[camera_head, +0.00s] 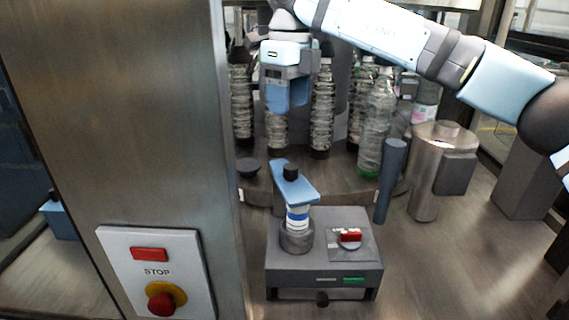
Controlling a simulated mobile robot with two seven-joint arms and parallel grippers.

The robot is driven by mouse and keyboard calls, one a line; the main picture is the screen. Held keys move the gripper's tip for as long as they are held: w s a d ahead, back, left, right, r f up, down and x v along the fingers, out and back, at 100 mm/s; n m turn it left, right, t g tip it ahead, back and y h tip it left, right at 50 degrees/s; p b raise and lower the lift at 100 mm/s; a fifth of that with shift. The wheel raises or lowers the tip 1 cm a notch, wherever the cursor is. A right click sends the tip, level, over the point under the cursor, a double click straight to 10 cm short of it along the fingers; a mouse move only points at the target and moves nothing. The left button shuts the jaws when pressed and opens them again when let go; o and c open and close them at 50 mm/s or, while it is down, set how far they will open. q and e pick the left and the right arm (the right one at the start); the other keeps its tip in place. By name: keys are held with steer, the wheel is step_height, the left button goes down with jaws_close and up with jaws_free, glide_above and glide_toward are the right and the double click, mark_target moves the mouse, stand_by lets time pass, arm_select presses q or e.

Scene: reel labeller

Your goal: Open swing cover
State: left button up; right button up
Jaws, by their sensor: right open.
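A flat blue plate with a black knob, which looks like the swing cover (298,187), lies over the top of a white and blue reel or spool (297,217). The spool stands upright on a dark grey box-shaped unit (290,276), and the plate hides its top. My right gripper (288,106) points down above and behind the plate, in front of the bottles. Its blue fingers are apart with nothing between them, and it does not touch the plate. My left gripper is not in view.
Several clear bottles (378,122) stand on a round platform behind. A dark post (390,180) and a metal cylinder (428,180) stand to the right. A tall metal column with a STOP panel (157,272) fills the left. The unit has a red switch (350,237).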

mark_target(290, 166)
steer(key=f+p, duration=0.1)
steer(key=f, duration=0.5)
steer(key=f+p, duration=0.1)
steer(key=f, duration=0.6)
steer(key=shift+w+d+f, duration=0.1)
steer(key=shift+d+f, duration=0.1)
steer(key=shift+f, duration=0.05)
steer(key=shift+c, duration=0.2)
jaws_close()
